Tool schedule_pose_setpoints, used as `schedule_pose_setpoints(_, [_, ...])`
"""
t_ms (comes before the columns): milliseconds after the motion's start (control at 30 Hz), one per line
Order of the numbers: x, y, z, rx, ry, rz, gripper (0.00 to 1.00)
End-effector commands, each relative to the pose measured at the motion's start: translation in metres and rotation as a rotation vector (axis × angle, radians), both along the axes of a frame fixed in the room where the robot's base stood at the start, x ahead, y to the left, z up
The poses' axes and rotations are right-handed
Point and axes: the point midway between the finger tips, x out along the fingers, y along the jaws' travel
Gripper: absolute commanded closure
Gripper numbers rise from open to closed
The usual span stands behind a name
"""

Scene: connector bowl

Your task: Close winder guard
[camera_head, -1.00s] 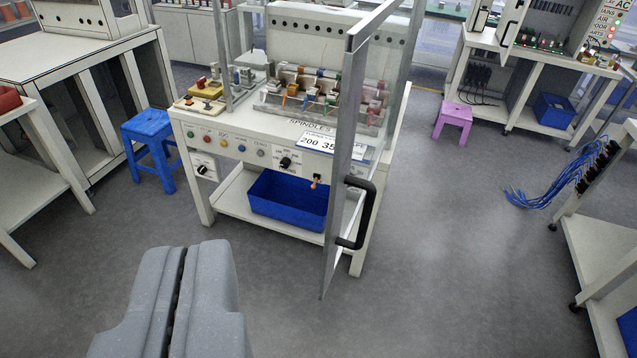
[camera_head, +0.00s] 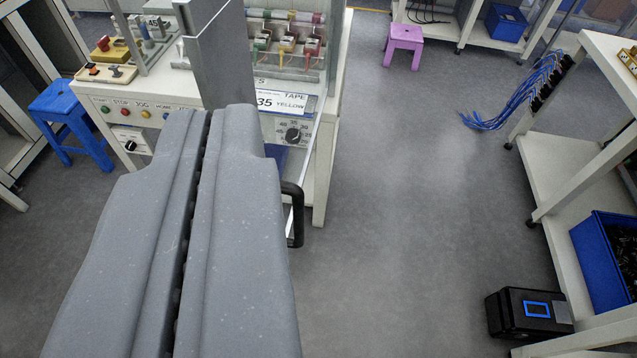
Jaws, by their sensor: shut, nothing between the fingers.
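The winder guard's grey metal frame (camera_head: 222,60) stands at the front of the winder bench (camera_head: 325,165). It is not flush with the bench and juts toward me. Its black handle (camera_head: 297,215) shows just right of my gripper. My gripper (camera_head: 211,112) is shut and empty, large in the foreground. Its tips overlap the lower guard frame in the picture; whether they touch it I cannot tell. My fingers hide the guard's lower part. The spindles (camera_head: 285,40) show behind the guard on the bench.
A blue stool (camera_head: 70,125) stands left of the bench, a purple stool (camera_head: 404,42) behind on the right. At right are a shelf unit (camera_head: 560,180), hanging blue cables (camera_head: 515,95) and a black box (camera_head: 528,313) on the floor. The grey floor between is clear.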

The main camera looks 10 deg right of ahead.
Motion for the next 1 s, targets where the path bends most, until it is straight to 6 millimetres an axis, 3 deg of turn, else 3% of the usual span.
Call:
schedule_pose_setpoints(400, [0.001, 0.000, 0.000, 0.002, 0.004, 0.001, 1.00])
schedule_pose_setpoints(567, [0.020, -0.007, -0.009, 0.036, 0.078, 0.006, 1.00])
schedule_pose_setpoints(800, [0.074, -0.038, -0.062, 0.196, 0.382, 0.038, 1.00])
schedule_pose_setpoints(1000, [0.101, -0.060, -0.109, 0.368, 0.639, 0.082, 1.00])
